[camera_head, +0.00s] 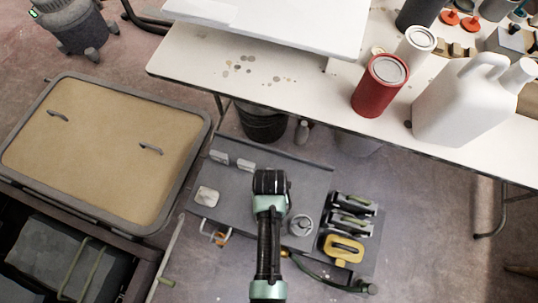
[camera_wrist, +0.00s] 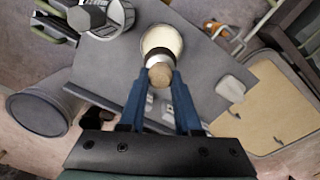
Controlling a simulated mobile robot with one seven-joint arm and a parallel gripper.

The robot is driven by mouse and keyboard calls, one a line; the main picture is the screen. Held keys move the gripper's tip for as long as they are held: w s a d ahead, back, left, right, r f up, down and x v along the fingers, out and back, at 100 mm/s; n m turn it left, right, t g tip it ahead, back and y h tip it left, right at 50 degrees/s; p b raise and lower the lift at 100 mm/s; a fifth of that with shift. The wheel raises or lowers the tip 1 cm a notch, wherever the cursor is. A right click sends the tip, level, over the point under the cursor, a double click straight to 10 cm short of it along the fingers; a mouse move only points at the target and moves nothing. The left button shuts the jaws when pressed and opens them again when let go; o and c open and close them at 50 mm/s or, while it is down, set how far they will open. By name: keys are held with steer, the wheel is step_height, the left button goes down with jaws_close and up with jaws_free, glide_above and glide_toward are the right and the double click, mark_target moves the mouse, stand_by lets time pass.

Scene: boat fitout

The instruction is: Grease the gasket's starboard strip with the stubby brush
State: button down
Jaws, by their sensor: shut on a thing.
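My gripper (camera_wrist: 160,84) is shut on the stubby brush (camera_wrist: 160,76) in the wrist view. The brush has a light wooden end, a dark band and a round cream head. In the head view my gripper is over the grey mat (camera_head: 238,190), and my own arm hides its fingers and the brush. A tan hatch panel (camera_head: 100,148) with a grey raised border (camera_head: 194,150) lies at the left, apart from my gripper. It also shows at the right of the wrist view (camera_wrist: 275,108). I cannot tell the gasket's starboard strip from the rest of that border.
A small tin (camera_head: 301,225), a yellow-topped block (camera_head: 343,248) and black tools (camera_head: 350,205) sit on the mat's right. A white block (camera_head: 207,196) is at its left. A white table (camera_head: 260,70) with a red can (camera_head: 381,86) and white jug (camera_head: 465,105) stands behind.

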step_height(320, 180, down, 2)
steer(key=shift+f+n+b, duration=0.2)
steer(key=shift+n+b, duration=0.1)
steer(key=shift+b, duration=0.15)
steer(key=shift+s+f+b, duration=0.15)
steer(key=shift+f+b, duration=0.35)
steer(key=shift+b, duration=0.05)
step_height(320, 180, down, 5)
steer(key=b, duration=0.5)
steer(key=shift+r, duration=0.1)
steer(key=shift+f, duration=0.2)
stand_by(1.2)
step_height(320, 180, up, 7)
steer(key=p, duration=0.7)
steer(key=shift+p, duration=0.4)
stand_by(0.4)
